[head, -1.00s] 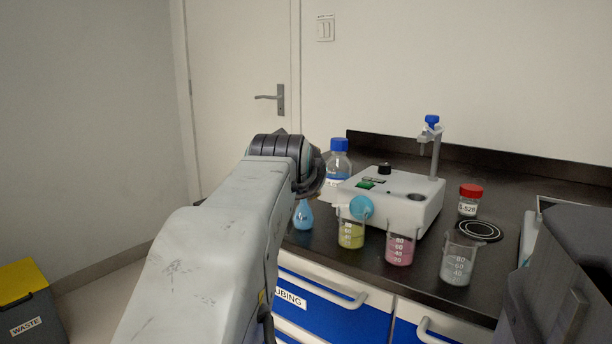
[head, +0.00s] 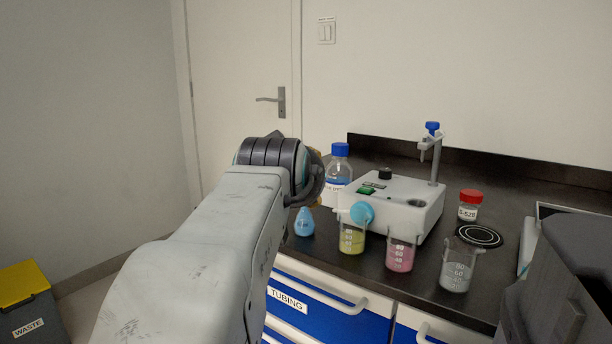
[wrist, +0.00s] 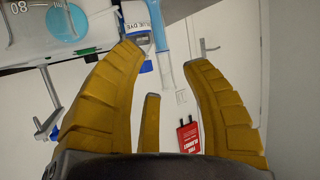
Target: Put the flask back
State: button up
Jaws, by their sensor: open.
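The small blue flask (head: 304,222) stands upright on the dark bench, near its front left edge. My gripper (wrist: 165,58) is open and empty, with a finger on each side of the neck. I cannot tell how near the fingers are in depth. In the head view my gripper is mostly hidden behind my arm.
A blue-capped bottle (head: 339,165) stands just behind the flask. The white distiller unit (head: 405,200) is to the right, with yellow (head: 352,238), pink (head: 400,252) and clear (head: 457,268) beakers in front. A red-capped jar (head: 468,205) stands farther right.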

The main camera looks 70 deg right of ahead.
jog(key=p+v, duration=0.5)
jog(key=v, duration=0.2)
jog(key=shift+a+p, duration=0.3)
jog(key=shift+a, duration=0.05)
jog(key=shift+s+r, duration=0.1)
jog(key=shift+r, duration=0.05)
